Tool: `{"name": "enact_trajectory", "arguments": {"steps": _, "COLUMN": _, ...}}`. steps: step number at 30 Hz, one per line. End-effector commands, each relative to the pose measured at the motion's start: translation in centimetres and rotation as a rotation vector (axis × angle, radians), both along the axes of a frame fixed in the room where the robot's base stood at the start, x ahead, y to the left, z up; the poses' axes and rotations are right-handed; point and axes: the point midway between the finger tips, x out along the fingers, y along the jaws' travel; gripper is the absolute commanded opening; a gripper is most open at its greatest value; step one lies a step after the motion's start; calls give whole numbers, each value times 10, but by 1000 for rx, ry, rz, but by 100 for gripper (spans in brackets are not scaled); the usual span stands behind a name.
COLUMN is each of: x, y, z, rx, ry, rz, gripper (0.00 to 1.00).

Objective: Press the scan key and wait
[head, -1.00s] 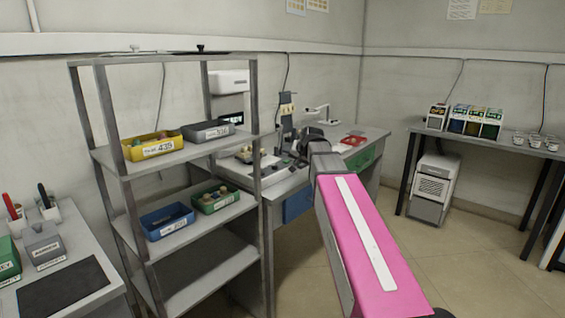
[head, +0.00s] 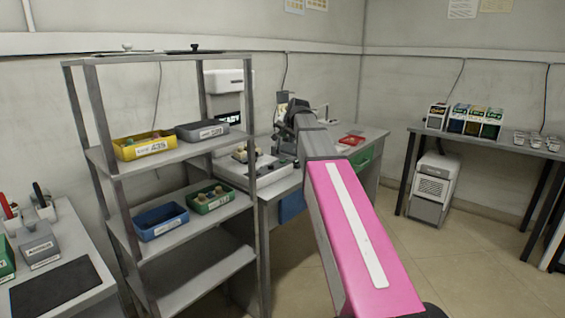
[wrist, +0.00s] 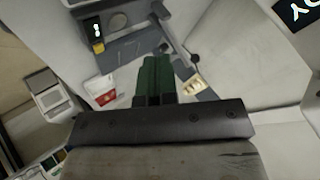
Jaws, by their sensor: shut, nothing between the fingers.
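I cannot pick out the scan key with certainty. A white unit (head: 228,78) with a dark display (head: 229,115) of bright letters, seemingly "READY", stands at the back of the bench; part of the display (wrist: 297,10) shows at the top right in the wrist view. A low white device (head: 255,170) with dark parts on top sits on the bench in front. My gripper (wrist: 157,62) has its dark green fingers together, empty, over the bench equipment. In the head view my arm hides part of the bench, and the fingertips cannot be made out clearly.
A grey open rack (head: 107,120) with yellow, grey, blue and green bins stands left of my arm, close to the bench. A red item (head: 350,140) lies on the bench's right part.

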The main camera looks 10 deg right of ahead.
Motion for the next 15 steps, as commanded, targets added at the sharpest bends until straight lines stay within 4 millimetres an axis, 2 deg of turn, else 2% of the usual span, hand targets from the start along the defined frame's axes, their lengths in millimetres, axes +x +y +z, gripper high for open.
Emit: {"name": "enact_trajectory", "arguments": {"steps": 15, "x": -1, "y": 0, "z": -61, "rx": 1, "ry": 2, "rz": 1, "gripper": 0}}
